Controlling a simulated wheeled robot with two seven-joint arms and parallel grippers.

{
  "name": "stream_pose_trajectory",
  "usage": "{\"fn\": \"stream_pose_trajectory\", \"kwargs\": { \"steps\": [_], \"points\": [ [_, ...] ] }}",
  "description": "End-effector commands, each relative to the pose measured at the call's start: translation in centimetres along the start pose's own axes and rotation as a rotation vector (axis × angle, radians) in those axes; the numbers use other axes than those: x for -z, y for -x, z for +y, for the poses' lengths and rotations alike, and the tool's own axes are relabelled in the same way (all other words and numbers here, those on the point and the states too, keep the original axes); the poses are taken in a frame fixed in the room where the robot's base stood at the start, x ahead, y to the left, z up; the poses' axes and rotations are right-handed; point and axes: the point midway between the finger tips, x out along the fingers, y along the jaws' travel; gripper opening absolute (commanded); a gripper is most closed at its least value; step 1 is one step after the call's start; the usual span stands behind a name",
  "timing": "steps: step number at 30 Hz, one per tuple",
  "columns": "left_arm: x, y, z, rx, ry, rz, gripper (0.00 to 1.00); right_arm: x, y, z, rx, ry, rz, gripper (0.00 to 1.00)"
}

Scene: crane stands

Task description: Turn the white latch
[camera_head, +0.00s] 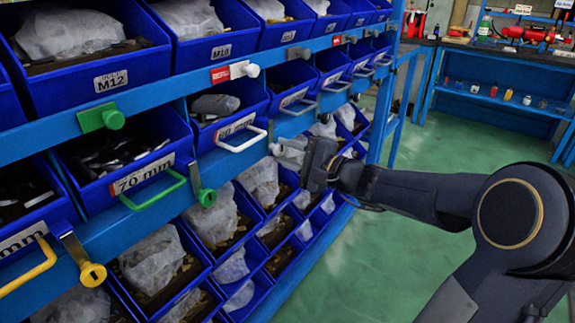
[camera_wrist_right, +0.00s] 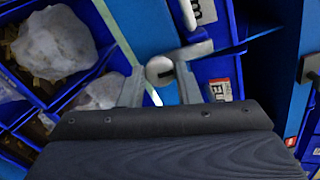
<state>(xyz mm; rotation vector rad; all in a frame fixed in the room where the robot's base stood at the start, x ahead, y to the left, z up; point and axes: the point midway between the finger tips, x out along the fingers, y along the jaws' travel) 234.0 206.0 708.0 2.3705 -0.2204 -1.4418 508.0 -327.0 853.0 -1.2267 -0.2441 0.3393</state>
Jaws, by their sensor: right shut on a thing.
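The white latch (camera_wrist_right: 159,70) shows in the right wrist view as a round pale knob with a bar reaching up and to the right. My right gripper (camera_wrist_right: 160,88) has one finger on each side of the knob and is shut on it. In the head view my right gripper (camera_head: 287,151) is at the blue rack's rail, right of the white drawer handle (camera_head: 241,138). There the gripper hides most of the latch, so its turn angle is hard to tell. My left gripper is not in view.
The blue rack (camera_head: 160,95) holds several blue bins. A green latch (camera_head: 205,190) and a yellow latch (camera_head: 90,270) hang on the same rail to the left. A knob on a red and white plate (camera_head: 235,72) is above. Green floor (camera_head: 420,160) is open to the right.

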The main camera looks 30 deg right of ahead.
Motion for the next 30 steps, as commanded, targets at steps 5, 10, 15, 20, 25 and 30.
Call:
{"fn": "stream_pose_trajectory", "kwargs": {
  "steps": [5,10,15,20,25,30],
  "points": [
    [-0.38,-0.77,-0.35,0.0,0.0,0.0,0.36,0.03,0.01,0.19,-0.002,0.037,0.0,0.07],
    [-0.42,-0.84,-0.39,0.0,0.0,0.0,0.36,0.01,0.01,0.11,-0.003,0.046,0.0,0.07],
    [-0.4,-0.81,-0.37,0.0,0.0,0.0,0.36,0.01,0.01,0.09,-0.003,0.046,0.0,0.07],
    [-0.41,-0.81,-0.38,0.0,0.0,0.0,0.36,0.01,0.01,0.09,-0.003,0.045,0.0,0.34],
    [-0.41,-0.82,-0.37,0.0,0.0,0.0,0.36,0.01,0.0,0.07,-0.002,0.045,0.0,0.52],
    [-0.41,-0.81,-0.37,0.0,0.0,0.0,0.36,0.01,0.0,0.04,-0.001,0.045,0.0,0.52]
  ]
}}
